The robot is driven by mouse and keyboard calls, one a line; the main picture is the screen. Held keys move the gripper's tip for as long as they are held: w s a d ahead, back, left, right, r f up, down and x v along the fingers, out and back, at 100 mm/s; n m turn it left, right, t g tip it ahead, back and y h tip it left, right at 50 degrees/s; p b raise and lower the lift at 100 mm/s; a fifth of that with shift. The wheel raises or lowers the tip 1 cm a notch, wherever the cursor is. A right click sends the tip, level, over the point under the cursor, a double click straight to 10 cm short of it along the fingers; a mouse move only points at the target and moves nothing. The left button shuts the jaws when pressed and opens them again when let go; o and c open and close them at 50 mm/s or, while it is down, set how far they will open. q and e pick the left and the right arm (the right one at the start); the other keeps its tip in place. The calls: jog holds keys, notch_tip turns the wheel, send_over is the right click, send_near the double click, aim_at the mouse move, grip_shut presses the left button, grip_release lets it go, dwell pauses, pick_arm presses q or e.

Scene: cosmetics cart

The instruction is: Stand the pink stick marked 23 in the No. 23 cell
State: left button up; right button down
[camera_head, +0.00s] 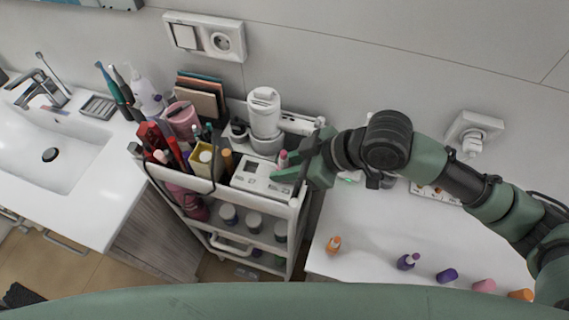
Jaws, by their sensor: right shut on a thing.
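The white cell block (250,182) sits on the cart's top tier, at its right front. It has several square openings; their numbers are too small to read. My right gripper (288,168) reaches in from the right over the block's right side. It is shut on a small pink stick (283,157), whose pink top shows at the fingertips. The stick looks roughly upright; its lower end and its marking are hidden, so I cannot tell whether it is inside a cell. My left gripper is not in view.
A sink (50,150) is at left. Several small bottles, including an orange one (333,244), stand on the white counter (370,220) at right.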

jog(key=shift+f, duration=0.3)
jog(key=c, duration=1.1)
grip_release()
jog(key=shift+d+f, duration=0.1)
jog(key=shift+s, duration=0.1)
jog(key=shift+b+v, duration=1.05)
jog(key=shift+v, duration=2.9)
